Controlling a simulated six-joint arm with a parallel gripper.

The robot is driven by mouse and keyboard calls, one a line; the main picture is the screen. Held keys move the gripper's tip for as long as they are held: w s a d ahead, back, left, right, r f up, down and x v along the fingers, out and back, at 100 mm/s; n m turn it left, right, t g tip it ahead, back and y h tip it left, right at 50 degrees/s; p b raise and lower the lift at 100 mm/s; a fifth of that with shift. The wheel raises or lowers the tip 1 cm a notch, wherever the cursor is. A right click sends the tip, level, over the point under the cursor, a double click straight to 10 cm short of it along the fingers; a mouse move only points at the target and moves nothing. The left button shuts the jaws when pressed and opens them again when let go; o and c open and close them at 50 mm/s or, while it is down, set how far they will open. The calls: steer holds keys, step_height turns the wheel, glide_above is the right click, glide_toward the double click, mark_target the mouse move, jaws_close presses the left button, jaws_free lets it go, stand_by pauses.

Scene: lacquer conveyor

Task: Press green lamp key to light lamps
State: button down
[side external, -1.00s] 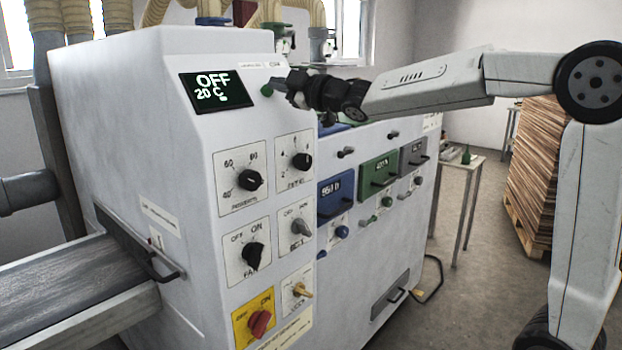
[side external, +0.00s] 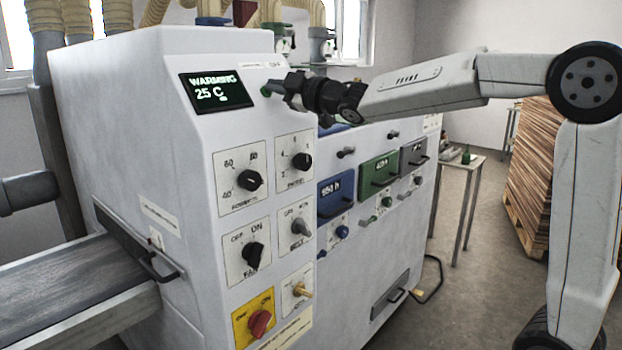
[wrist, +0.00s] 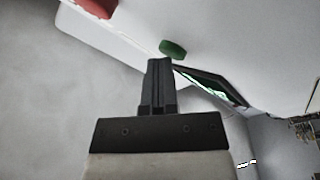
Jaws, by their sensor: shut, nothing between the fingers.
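The green lamp key (wrist: 173,48) stands out from the white panel just ahead of my fingertips in the wrist view. In the side view the green key (side external: 266,91) shows beside the display, partly behind my fingertips. My gripper (side external: 272,85) is shut and empty, its tips close to the key; I cannot tell whether they touch it. The shut fingers also show in the wrist view (wrist: 159,66). The display (side external: 216,91) reads "WARMING 25 C" in the side view; its edge shows in the wrist view.
Below the display are several dials, among them a red switch (side external: 260,322) on a yellow plate. A red part (wrist: 95,6) sits on the panel near the green key. The conveyor belt (side external: 70,290) runs out at lower left.

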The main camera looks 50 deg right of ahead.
mark_target(284, 136)
steer(key=shift+s, duration=0.1)
stand_by(0.3)
steer(key=shift+s+r, duration=0.5)
steer(key=shift+s, duration=0.1)
steer(key=shift+s+r, duration=0.8)
steer(key=shift+s, duration=0.2)
steer(key=shift+s+r, duration=0.75)
steer(key=shift+s, duration=0.25)
step_height(284, 136, down, 13)
steer(key=m+g+h, duration=0.1)
steer(key=m, duration=0.2)
steer(key=m+g+h, duration=0.1)
steer(key=m+g, duration=0.1)
steer(key=shift+a+f+m+g+h, duration=0.1)
steer(key=shift+f+m+g+h, duration=0.05)
steer(key=shift+m+g+h, duration=0.2)
steer(key=s+a+f+m+g+h, duration=0.1)
steer(key=s+f+m+g, duration=0.3)
steer(key=f, duration=1)
steer(key=s+a+f+m+g+y, duration=0.1)
steer(key=s+a+f+m+g, duration=0.2)
steer(key=s+f+g, duration=0.6)
steer(key=s+a+f, duration=0.1)
steer(key=s+f, duration=0.6)
steer(key=s, duration=0.1)
steer(key=shift+a+f, duration=0.35)
steer(key=shift+f, duration=0.05)
